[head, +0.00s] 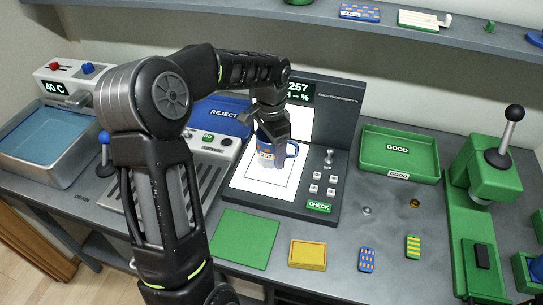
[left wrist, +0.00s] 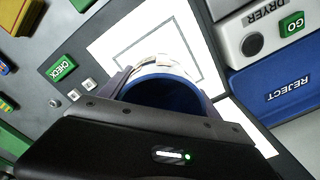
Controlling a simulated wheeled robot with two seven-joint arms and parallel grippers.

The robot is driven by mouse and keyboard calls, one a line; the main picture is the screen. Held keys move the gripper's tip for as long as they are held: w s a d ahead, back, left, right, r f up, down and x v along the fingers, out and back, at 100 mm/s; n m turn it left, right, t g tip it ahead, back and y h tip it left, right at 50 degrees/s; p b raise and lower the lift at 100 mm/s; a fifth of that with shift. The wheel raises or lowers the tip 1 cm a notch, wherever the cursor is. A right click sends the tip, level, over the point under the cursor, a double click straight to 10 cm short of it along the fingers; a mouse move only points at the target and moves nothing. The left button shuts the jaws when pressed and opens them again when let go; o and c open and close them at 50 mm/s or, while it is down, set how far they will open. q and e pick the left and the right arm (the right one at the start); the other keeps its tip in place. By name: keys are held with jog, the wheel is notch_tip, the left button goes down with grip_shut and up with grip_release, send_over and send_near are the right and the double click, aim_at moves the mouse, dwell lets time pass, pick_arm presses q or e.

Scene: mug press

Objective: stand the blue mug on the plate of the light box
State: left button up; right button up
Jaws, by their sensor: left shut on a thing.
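The blue mug (head: 291,150), with an orange and white print, is upright over the lit white plate (head: 244,178) of the light box. I cannot tell whether the mug's base touches the plate. My right gripper is not in view.
A control panel with a green CHECK button (head: 319,207) is right of the plate. A blue REJECT tray (head: 215,112) and the dryer are left. A green GOOD tray (head: 398,150) and a green lever press (head: 485,165) stand right. A green mat (head: 244,239) lies in front.

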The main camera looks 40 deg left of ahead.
aim_at(272, 158)
pick_arm(q)
jog(key=shift+f, duration=1.4)
jog(key=shift+f, duration=0.2)
jog(key=o, duration=1.8)
jog(key=shift+r, duration=0.15)
notch_tip(272, 158, up, 12)
jog(key=shift+r+b, duration=0.1)
jog(key=shift+b, duration=0.3)
